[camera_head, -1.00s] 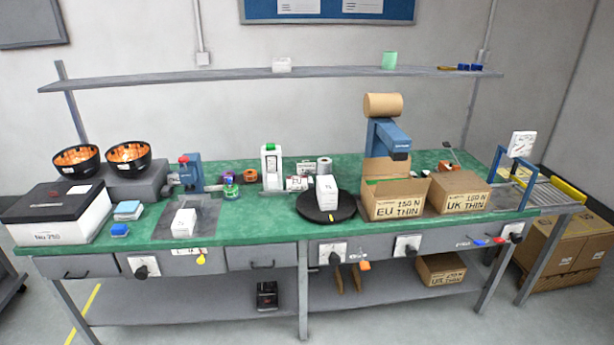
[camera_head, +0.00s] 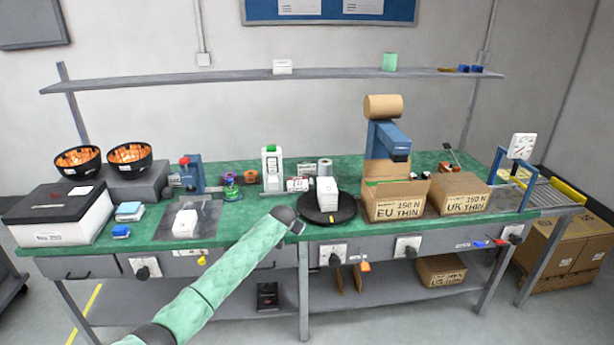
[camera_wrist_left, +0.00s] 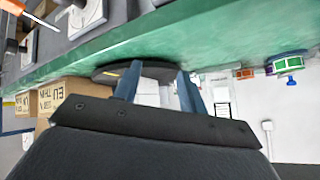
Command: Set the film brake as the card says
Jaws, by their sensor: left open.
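My left gripper (camera_head: 299,227) is at the table's front edge, just left of the black turntable (camera_head: 312,216). In the left wrist view its two blue fingers (camera_wrist_left: 158,82) are apart, with a white box (camera_wrist_left: 148,95) showing between them. The white box (camera_head: 327,189) stands on the turntable. A dark knob on a white plate (camera_head: 334,253) is on the front panel below, right of the gripper. Other such knobs are at the left (camera_head: 146,266), right of centre (camera_head: 407,246) and far right (camera_head: 513,231). I cannot tell which is the film brake. Card text is too small to read.
Cartons marked EU THIN 150 N (camera_head: 395,209) and UK THIN 100 N (camera_head: 464,204) stand right of the turntable. A blue post (camera_head: 386,139) with a brown roll rises behind them. Free floor lies before the table.

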